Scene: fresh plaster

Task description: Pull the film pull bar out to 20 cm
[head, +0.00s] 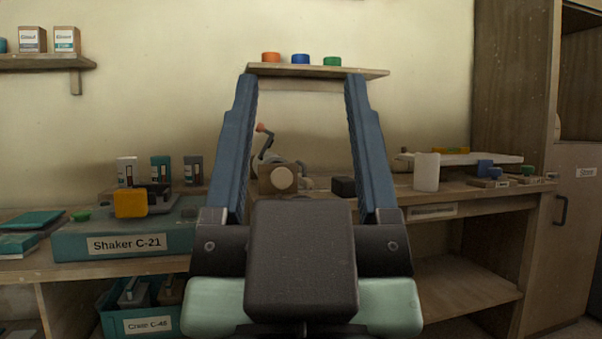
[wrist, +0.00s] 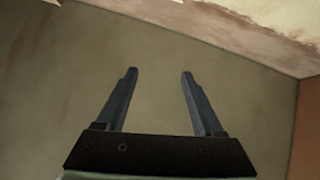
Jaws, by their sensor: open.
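I cannot make out a film pull bar for certain in either view. My gripper (head: 302,78) is open and empty in the head view, its two blue fingers pointing up and well apart. It also shows open in the wrist view (wrist: 159,72), with nothing between the fingers. Between the fingers in the head view, beyond them on the bench, stands a crank device (head: 270,157) with an orange knob. A block with a round cream face (head: 283,178) is in front of it. My gripper hides part of the bench.
A shelf (head: 375,72) bears orange, blue and green pieces. The Shaker C-21 box (head: 75,245) stands left with a yellow block (head: 130,204). A pale cylinder (head: 427,172) and a white slab (head: 480,158) are right. A tall cabinet (head: 582,235) stands far right.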

